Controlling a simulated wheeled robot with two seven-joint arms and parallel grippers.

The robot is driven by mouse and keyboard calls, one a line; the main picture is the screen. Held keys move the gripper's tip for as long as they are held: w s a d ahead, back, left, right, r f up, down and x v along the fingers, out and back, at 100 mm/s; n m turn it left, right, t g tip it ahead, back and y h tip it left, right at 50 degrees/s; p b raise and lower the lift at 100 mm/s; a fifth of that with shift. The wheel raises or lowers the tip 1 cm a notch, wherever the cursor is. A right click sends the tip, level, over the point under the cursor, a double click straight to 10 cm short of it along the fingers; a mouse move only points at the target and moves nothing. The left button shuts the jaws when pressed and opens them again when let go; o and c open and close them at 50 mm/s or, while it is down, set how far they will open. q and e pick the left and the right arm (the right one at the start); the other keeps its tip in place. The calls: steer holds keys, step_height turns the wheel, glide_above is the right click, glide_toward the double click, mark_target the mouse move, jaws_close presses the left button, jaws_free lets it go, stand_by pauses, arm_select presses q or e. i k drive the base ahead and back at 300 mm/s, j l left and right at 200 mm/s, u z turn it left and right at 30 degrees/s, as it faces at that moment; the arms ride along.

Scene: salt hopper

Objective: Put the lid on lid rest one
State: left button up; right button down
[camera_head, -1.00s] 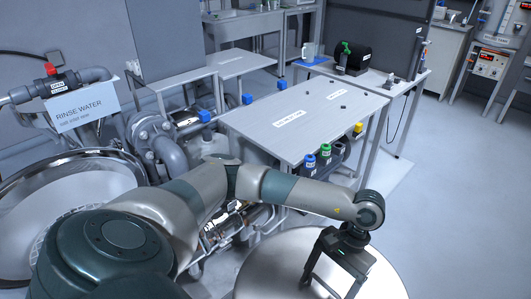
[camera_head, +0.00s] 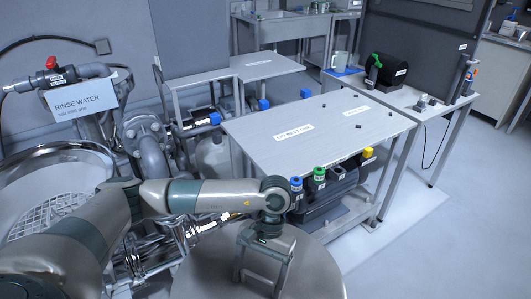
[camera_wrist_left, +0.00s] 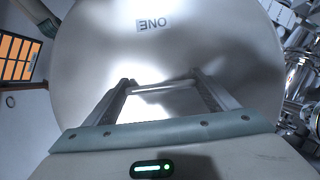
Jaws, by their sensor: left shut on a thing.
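The lid (camera_head: 205,268) is a large round steel disc at the bottom centre of the head view. It also fills much of the left wrist view (camera_wrist_left: 225,60), where it bears the label "ONE". My left gripper (camera_head: 262,275) is above the lid, its fingers pointing down to it. In the wrist view its fingers (camera_wrist_left: 165,85) are at a bright handle bar on the lid, and it is shut on the lid. The grey table top (camera_head: 330,150) beyond the lid carries a label that seems to read lid rest one. My right gripper is out of view.
The open round hopper (camera_head: 60,165) with a white grate is at the left, beside pipes and a "RINSE WATER" sign (camera_head: 75,95). The table top is mostly bare. A bench with a mug (camera_head: 340,62) stands behind.

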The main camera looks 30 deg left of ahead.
mark_target(294, 132)
steer(key=i+l+u, duration=0.15)
steer(key=l+u, duration=0.15)
steer(key=i+l+u, duration=0.1)
steer(key=l+u, duration=0.2)
steer(key=l, duration=0.15)
steer(key=l+u, duration=0.1)
steer(key=l, duration=0.35)
steer(key=i, duration=0.05)
